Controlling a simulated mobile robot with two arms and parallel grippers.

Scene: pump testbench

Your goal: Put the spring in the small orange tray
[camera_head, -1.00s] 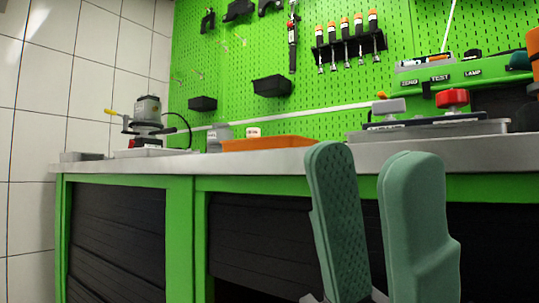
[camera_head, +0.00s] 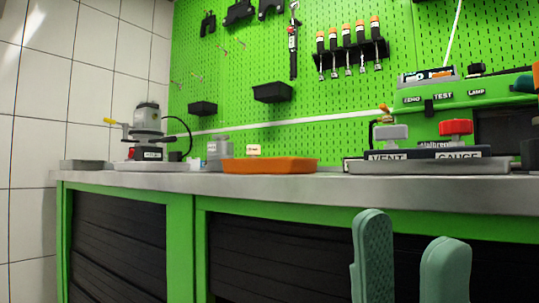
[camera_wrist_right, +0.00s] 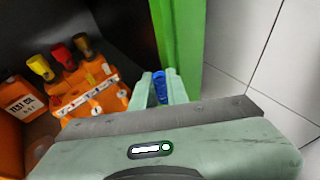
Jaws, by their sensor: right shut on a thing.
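The small orange tray (camera_head: 268,166) stands on the bench in the head view, seen almost edge-on, so its inside is hidden. My left gripper (camera_head: 408,230) is in front of the bench, below the worktop's front edge, to the right of the tray. Its two green fingers are apart with nothing between them. In the right wrist view my right gripper (camera_wrist_right: 160,80) is shut on a small blue piece (camera_wrist_right: 160,86) that looks like the spring. Its coils are hard to make out. The right gripper is not in the head view.
The grey worktop (camera_head: 230,183) spans the green bench. A pump (camera_head: 147,125) and a grey tray (camera_head: 85,165) stand left, and a fixture with a red knob (camera_head: 455,128) right. In the right wrist view an orange box with bottles (camera_wrist_right: 85,90) sits left beside a green post (camera_wrist_right: 180,45).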

